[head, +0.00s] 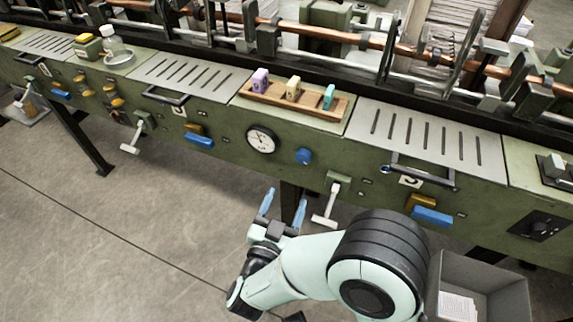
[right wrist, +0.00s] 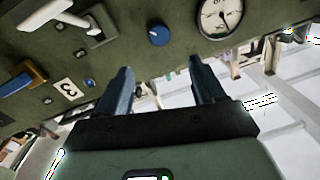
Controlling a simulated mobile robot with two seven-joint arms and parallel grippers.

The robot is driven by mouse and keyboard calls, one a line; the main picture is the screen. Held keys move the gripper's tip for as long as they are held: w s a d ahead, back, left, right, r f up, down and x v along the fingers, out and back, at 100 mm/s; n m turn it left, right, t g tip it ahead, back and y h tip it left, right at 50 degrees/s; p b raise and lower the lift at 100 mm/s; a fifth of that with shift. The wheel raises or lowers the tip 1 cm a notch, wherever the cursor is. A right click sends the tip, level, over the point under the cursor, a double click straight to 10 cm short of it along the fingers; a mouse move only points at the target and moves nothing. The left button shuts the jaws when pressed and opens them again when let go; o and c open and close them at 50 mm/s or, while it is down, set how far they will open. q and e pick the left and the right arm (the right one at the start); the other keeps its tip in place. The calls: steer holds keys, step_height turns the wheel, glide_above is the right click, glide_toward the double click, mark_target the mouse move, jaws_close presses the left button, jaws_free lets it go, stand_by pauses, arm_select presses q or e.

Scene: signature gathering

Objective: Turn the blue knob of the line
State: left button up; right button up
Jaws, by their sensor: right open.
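The blue knob (head: 304,156) is on the green front panel of the line, just right of a round dial gauge (head: 261,139). In the right wrist view the knob (right wrist: 159,36) shows on the panel beyond the fingertips, with the gauge (right wrist: 219,14) to its right. My right gripper (head: 283,206) is open and empty, below and a little left of the knob, apart from the panel. Its two blue fingers (right wrist: 161,75) stand apart in the right wrist view, with nothing between them. My left gripper is not in view.
A white lever (head: 332,204) sticks out right of my gripper. A wooden rack (head: 284,104) with coloured pieces lies on the ledge above. Blue tabs (head: 432,216) and black handles line the panel. A grey bin (head: 510,290) stands at lower right. Floor is clear at left.

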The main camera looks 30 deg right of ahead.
mark_target(303, 159)
steer(key=b+x, duration=0.2)
steer(key=x, duration=1)
steer(key=shift+s+d+f, duration=0.1)
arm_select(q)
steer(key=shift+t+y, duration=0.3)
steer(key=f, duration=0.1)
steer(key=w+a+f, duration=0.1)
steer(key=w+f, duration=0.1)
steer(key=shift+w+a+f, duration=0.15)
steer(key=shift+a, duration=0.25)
arm_select(e)
steer(key=shift+w+d, duration=0.3)
steer(key=c, duration=1.1)
